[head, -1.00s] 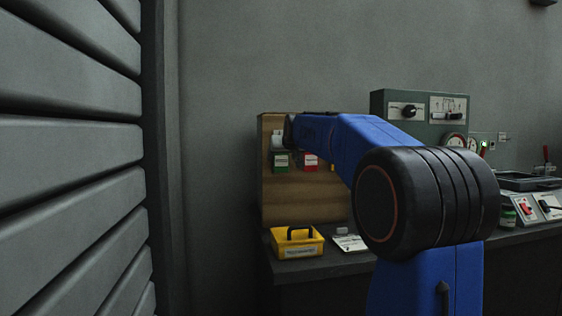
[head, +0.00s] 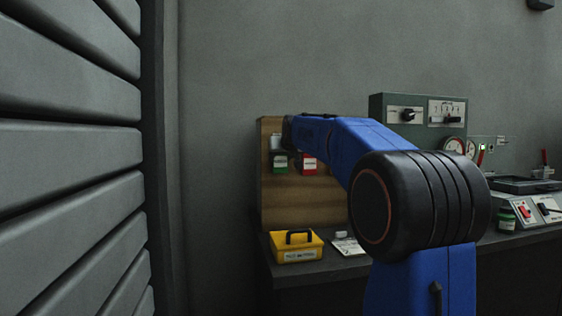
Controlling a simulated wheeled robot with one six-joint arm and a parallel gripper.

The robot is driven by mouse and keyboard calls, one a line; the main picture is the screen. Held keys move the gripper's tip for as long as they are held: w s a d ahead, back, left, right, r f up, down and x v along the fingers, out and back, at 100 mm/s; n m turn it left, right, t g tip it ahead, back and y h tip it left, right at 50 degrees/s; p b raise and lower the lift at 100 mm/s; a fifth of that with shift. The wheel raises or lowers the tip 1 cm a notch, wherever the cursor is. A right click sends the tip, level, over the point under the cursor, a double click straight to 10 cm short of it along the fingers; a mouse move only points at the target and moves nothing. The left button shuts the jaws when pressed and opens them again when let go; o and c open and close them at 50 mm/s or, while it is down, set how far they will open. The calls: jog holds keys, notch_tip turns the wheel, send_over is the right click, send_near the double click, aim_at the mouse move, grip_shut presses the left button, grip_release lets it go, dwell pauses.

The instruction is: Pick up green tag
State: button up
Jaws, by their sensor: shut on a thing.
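The green tag (head: 280,163) shows in the head view at the upper left of the brown wooden board, small, with a pale label. My gripper (head: 276,143) is at the far end of my blue arm, just above the green tag and partly hidden by the wrist. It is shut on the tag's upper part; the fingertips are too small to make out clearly. The tag looks upright and close to the board; I cannot tell whether it touches it.
A red tag (head: 308,164) hangs right beside the green one, partly behind my arm. A yellow box (head: 297,252) with a black handle and a white card (head: 348,247) lie on the dark bench below. A green control panel (head: 385,113) stands right. Grey slats close off the left.

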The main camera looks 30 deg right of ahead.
jog(key=shift+s+r, duration=0.2)
jog(key=shift+r, duration=0.05)
jog(key=s+a, duration=0.2)
jog(key=s, duration=0.6)
jog(key=s+a+r, duration=0.1)
jog(key=s+a, duration=0.2)
jog(key=s, duration=0.6)
jog(key=shift+r, duration=0.25)
jog(key=shift+s, duration=0.1)
jog(key=s+a, duration=0.2)
jog(key=s, duration=0.5)
dwell(0.6)
dwell(1.0)
